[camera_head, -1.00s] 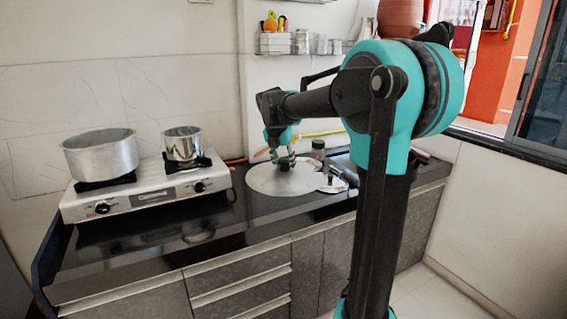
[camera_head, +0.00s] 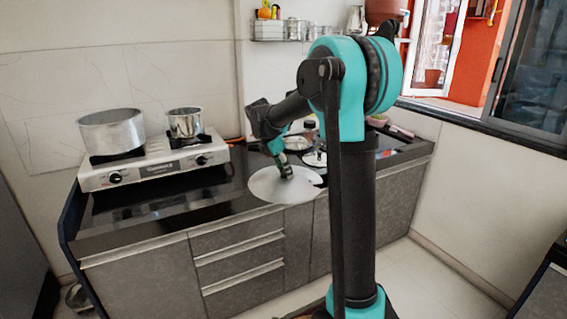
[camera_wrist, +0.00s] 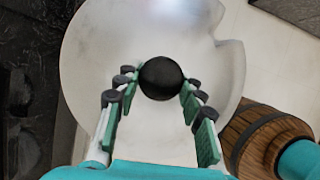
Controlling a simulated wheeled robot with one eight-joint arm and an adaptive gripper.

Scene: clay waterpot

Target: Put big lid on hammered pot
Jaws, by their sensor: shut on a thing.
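The big lid (camera_head: 268,186) is a wide, flat silver disc with a round black knob; it also shows in the wrist view (camera_wrist: 155,45). My gripper (camera_head: 286,172) is shut on the knob from above; in the wrist view its fingers (camera_wrist: 160,95) lie on both sides of the black knob. The lid is at the counter's front edge, with part of it over the cabinet fronts. The larger metal pot (camera_head: 112,132), which I take for the hammered pot, stands open on the left burner. Its hammering is too fine to make out.
A smaller open pot (camera_head: 185,123) stands on the right burner of the white stove (camera_head: 150,170). Smaller lids (camera_head: 316,159) and a dark jar lie behind my gripper. The black counter (camera_head: 160,202) is clear in front of the stove. A wall rack (camera_head: 270,30) hangs above.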

